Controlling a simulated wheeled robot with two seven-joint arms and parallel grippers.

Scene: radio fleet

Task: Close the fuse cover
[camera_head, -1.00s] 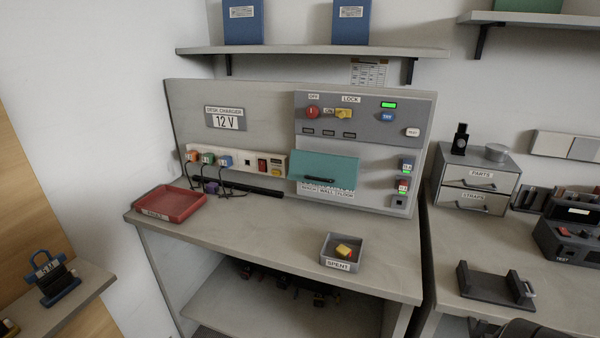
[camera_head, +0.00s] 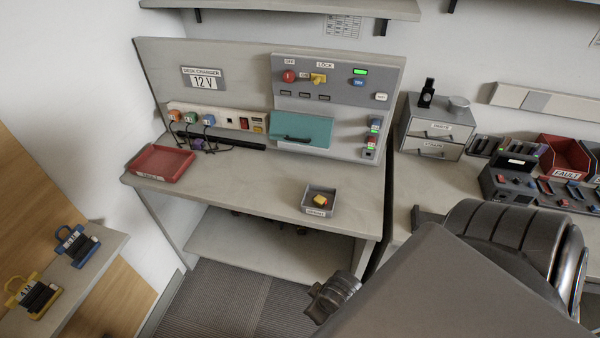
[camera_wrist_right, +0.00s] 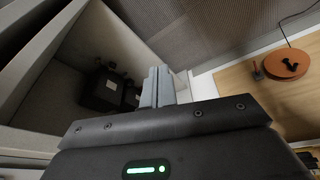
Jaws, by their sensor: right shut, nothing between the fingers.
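The fuse cover is a teal flap (camera_head: 305,126) with a dark handle (camera_head: 298,139), on the right half of the grey desk charger panel (camera_head: 240,62). A pale label strip shows along its lower edge. In the head view my right arm fills the lower right. My left gripper is not in view.
A red tray (camera_head: 162,165) and a small grey SPENT box (camera_head: 319,211) with a yellow piece stand on the desk (camera_head: 240,190). Plugs with cables (camera_head: 191,118) line the panel's left. Drawers (camera_head: 432,140) stand right. The desk's middle is clear.

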